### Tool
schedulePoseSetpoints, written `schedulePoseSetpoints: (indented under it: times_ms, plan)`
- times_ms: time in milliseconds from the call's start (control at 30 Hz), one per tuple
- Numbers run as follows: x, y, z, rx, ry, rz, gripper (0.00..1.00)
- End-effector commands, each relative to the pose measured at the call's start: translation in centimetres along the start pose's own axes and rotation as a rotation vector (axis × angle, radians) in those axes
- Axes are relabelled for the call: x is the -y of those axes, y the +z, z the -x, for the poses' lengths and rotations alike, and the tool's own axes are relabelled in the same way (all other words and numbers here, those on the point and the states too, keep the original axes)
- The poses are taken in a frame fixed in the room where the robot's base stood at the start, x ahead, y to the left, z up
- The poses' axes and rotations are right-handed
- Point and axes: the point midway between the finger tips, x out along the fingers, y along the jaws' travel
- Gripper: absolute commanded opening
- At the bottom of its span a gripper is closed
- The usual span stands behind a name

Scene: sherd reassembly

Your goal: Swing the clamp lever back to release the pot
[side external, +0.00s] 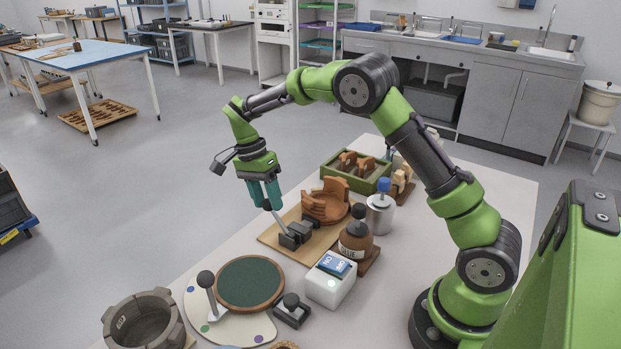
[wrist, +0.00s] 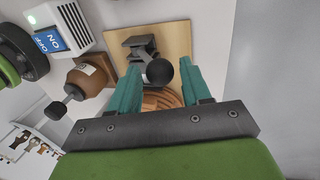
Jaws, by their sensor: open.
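The dark clamp (side external: 296,236) is fixed on a wooden board (side external: 270,238) beside the terracotta pot (side external: 325,205). Its lever (side external: 277,219) leans up and left toward my gripper (side external: 265,197). In the wrist view the lever's black ball knob (wrist: 160,72) lies between the teal fingers of my gripper (wrist: 160,77), with gaps on both sides. The fingers are open. The clamp body (wrist: 140,47) shows just beyond the knob. The pot (wrist: 162,100) is mostly hidden behind the gripper in the wrist view.
A switch box (side external: 331,280) is in front. A green crate with sherds (side external: 355,172) is behind. Left of the board is bare tabletop.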

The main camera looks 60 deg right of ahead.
Motion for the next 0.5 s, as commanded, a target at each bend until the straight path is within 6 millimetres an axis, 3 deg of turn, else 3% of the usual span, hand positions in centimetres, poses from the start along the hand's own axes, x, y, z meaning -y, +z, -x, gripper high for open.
schedulePoseSetpoints:
  times_ms: [267,500]
  plan:
    - [0.0,0.0,-1.7,0.002,0.002,-0.001,0.48]
    - [-1.4,0.0,-1.2,0.002,-0.061,0.000,0.48]
